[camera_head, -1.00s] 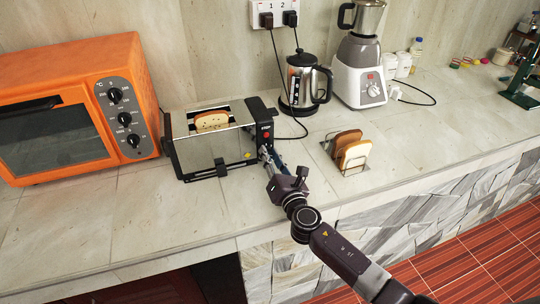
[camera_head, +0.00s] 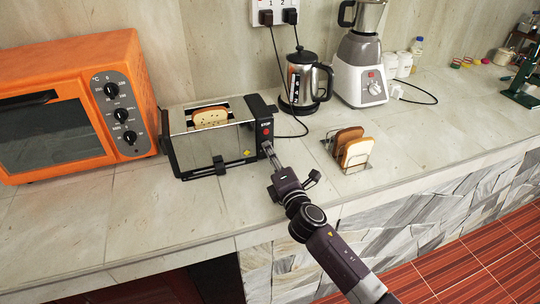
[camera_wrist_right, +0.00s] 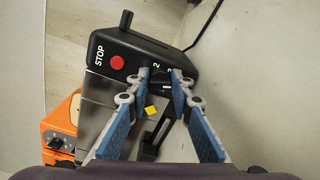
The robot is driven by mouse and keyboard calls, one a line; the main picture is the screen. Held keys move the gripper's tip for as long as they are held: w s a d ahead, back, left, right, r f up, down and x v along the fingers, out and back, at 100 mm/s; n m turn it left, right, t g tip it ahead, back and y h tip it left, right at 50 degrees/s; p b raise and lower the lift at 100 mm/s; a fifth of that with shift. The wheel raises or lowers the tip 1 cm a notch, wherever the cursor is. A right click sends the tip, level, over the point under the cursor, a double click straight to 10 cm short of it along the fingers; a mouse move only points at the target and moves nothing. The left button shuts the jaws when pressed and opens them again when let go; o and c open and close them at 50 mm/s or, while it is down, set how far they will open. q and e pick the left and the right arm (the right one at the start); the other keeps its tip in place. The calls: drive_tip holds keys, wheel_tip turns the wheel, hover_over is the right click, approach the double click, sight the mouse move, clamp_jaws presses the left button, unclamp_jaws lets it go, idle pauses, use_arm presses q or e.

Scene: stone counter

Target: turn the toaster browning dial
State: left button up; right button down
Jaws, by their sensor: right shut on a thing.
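The silver and black toaster (camera_head: 215,142) stands on the counter with a slice of bread (camera_head: 210,117) showing in its top slot. Its black end panel carries a red STOP button (camera_wrist_right: 117,62), and the browning dial (camera_wrist_right: 161,80) sits below that button. My right gripper (camera_head: 267,147) reaches to this end panel. In the right wrist view its two blue-padded fingers (camera_wrist_right: 160,73) have their tips on either side of the dial, shut on it. The fingers hide part of the dial and its numbers. My left gripper is not in view.
An orange oven (camera_head: 75,105) stands left of the toaster. A kettle (camera_head: 306,82) and a blender (camera_head: 361,65) stand behind to the right. A rack with bread slices (camera_head: 356,153) is right of my gripper. The counter front (camera_head: 150,205) is clear.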

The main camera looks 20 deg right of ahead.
drive_tip(key=shift+f+m, duration=0.1)
drive_tip(key=shift+m, duration=1.6)
drive_tip(key=c, duration=1.7)
unclamp_jaws()
drive_tip(key=s, duration=1.2)
drive_tip(key=shift+d, duration=0.25)
